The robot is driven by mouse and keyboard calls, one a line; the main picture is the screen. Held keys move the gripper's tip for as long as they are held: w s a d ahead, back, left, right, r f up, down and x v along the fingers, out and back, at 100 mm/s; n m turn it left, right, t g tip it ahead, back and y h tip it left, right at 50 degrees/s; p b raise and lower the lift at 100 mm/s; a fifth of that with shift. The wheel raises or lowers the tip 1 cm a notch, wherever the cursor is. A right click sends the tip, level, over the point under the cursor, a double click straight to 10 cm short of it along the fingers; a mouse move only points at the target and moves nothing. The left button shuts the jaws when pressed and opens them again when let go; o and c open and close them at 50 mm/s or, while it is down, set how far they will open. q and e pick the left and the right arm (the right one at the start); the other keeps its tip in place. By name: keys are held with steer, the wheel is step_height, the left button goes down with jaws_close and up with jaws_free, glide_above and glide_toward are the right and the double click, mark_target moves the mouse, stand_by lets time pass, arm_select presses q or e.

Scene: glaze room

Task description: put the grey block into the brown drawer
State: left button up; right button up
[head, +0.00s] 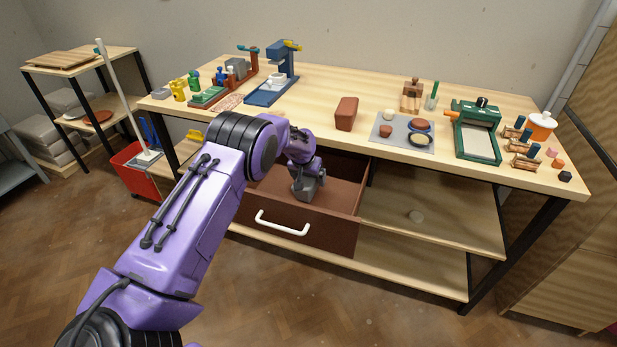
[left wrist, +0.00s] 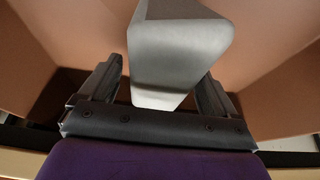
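The brown drawer (head: 335,215) under the worktable is pulled open, with a white handle on its front. My left gripper (head: 306,193) reaches down inside it. In the left wrist view the light grey block (left wrist: 178,50) stands between the two fingers of my left gripper (left wrist: 162,82), tilted in the picture. A narrow gap shows beside the left finger, so the gripper looks open around the block. The brown drawer walls (left wrist: 265,60) surround them. In the head view I cannot tell the block from the gripper. My right gripper is not in view.
The worktable (head: 330,85) above the drawer carries a terracotta block (head: 346,114), a grey board (head: 385,138) with round items, a green press (head: 476,130) and a blue stand (head: 275,75). A red bucket (head: 138,170) stands on the floor at left.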

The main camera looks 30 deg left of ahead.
arm_select(q)
steer(key=v, duration=1.2)
steer(key=shift+s+r, duration=0.1)
